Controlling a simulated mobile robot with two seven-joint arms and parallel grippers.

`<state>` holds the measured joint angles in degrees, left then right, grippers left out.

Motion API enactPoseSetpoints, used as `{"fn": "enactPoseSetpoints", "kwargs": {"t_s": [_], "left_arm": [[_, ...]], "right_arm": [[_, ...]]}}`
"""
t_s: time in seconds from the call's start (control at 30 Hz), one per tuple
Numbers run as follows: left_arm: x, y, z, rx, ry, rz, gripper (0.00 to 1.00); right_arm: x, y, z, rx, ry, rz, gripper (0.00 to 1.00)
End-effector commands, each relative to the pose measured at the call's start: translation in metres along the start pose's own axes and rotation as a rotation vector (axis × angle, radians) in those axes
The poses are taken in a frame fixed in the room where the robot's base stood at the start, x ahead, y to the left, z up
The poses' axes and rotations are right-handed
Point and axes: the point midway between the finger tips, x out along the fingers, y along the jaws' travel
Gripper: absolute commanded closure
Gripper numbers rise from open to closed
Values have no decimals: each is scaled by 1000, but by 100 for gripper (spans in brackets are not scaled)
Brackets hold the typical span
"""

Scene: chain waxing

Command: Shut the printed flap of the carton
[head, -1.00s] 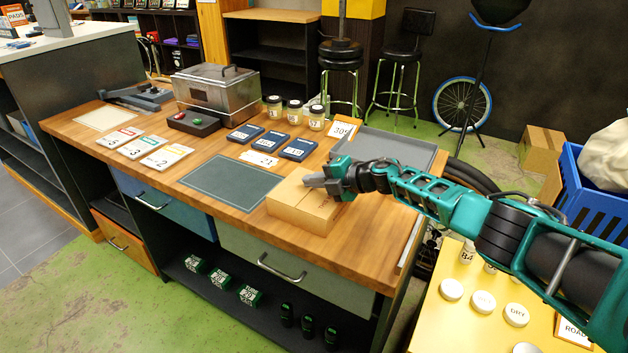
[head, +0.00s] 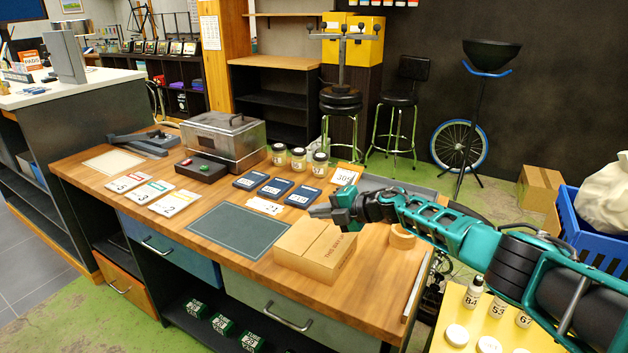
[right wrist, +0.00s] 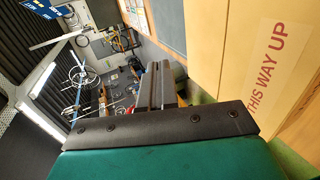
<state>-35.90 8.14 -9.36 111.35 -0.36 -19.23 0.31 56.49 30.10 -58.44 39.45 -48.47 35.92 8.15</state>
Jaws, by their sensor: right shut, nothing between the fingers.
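The tan cardboard carton (head: 300,260) stands near the front edge of the wooden bench, right of the dark mat. Its printed flap (head: 334,250), with red lettering, looks flat along the right side of the top, level with the plain half. The flap's "THIS WAY UP" lettering (right wrist: 280,65) fills the right of the right wrist view. My right gripper (head: 320,211) is shut and empty, just above the carton's far side, pointing left. Its fingers (right wrist: 157,85) show together in the right wrist view. I cannot tell whether it touches the carton. My left gripper is not in view.
A dark mat (head: 238,230) lies left of the carton. Blue boxes (head: 277,187), lidded jars (head: 298,160) and a number card (head: 346,176) stand behind. A tan roll (head: 402,237) sits right of the carton, near my right arm.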

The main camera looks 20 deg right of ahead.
Motion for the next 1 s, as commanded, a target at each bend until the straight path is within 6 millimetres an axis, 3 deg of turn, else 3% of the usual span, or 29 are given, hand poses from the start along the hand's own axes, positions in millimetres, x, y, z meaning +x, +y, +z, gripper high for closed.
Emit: {"fn": "enactPoseSetpoints", "kwargs": {"t_s": [0.3, 0.5, 0.77, 0.87, 1.0], "left_arm": [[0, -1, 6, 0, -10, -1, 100], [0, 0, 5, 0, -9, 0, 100], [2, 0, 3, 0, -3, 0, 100], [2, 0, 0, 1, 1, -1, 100], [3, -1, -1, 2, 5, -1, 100]], "right_arm": [[-27, 62, 1, -6, 0, 2, 100], [-37, 86, 0, -2, 0, 2, 100], [-36, 89, -5, 8, 9, 5, 100], [-22, 77, -28, 48, 43, 32, 100], [6, 49, -87, 184, 117, 118, 100]]}}
